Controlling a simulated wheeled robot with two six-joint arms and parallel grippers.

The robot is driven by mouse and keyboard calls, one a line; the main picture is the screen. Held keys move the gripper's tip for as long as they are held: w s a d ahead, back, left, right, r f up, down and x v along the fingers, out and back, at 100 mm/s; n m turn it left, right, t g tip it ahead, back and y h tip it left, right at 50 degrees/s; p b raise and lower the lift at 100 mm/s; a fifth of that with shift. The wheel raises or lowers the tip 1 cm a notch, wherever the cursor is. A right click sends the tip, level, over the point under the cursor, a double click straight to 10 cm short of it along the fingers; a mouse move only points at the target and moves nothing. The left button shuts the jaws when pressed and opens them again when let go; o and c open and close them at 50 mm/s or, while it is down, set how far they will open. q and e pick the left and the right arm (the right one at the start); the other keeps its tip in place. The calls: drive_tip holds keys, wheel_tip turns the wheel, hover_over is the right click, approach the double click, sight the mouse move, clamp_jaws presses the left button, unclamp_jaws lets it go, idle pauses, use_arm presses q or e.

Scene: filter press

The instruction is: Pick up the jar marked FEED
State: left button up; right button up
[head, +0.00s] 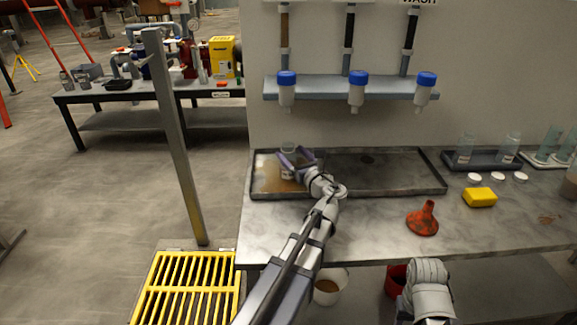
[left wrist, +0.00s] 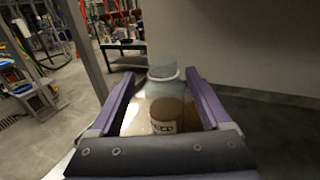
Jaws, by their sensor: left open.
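A clear jar (head: 288,148) with a brown content stands at the left end of a dark shallow tray (head: 400,192) on the bench. In the left wrist view the jar (left wrist: 165,112) sits between my two purple fingers, with a white label whose letters are partly hidden and hard to read. My left gripper (head: 289,160) is open around the jar, a finger on either side. I cannot tell whether the fingers touch it. The jar's lower part is hidden by the gripper in the left wrist view. Only part of my right arm shows at the lower edge; its gripper is not visible.
A dark rack (head: 485,160) holds clear jars at the back right, with white caps (head: 497,177) in front. Blue-collared bottles (head: 357,92) hang from a shelf above. A metal post (head: 172,130) stands left.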

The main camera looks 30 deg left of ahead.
sight(286, 144)
use_arm(q)
drive_tip(key=shift+x, duration=0.95)
drive_tip(key=shift+w+a+r, duration=0.2)
drive_tip(key=shift+w+a, duration=0.1)
drive_tip(key=shift+w, duration=0.05)
drive_tip(key=x, duration=0.4)
drive_tip(key=shift+w+a+r+p, duration=0.1)
drive_tip(key=shift+w+r+p, duration=0.05)
drive_tip(key=shift+p, duration=0.25)
drive_tip(key=shift+c, duration=0.3)
clamp_jaws()
